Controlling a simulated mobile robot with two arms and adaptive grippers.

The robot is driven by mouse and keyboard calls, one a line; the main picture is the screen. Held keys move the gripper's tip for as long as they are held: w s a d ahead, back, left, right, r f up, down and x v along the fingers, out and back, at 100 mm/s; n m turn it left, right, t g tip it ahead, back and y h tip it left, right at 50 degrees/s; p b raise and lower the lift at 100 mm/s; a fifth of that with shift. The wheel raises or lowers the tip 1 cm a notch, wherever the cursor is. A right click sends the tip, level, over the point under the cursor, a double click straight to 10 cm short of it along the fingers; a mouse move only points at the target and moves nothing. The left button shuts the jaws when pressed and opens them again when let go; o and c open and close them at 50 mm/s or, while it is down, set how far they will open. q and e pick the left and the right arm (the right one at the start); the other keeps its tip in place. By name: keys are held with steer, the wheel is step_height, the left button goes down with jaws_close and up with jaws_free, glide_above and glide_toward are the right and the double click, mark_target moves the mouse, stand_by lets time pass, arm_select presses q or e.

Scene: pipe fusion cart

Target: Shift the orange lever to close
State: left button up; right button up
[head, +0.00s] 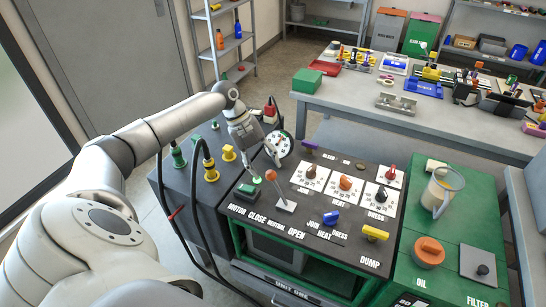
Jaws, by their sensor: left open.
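The orange lever (272,175) has an orange ball knob on a thin stem rising from a light base plate on the dark cart panel. Its stem tilts to the upper left. My right gripper is not in view.
A green block (247,191) sits left of the lever. A round dial (279,145) stands behind it, and an orange knob (345,183) lies to the right. Yellow plugs and black cables are at the cart's left. A clear jug (441,190) stands on the green cart.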

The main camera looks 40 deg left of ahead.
arm_select(q)
steer(key=v, duration=0.7)
steer(key=shift+s, duration=0.1)
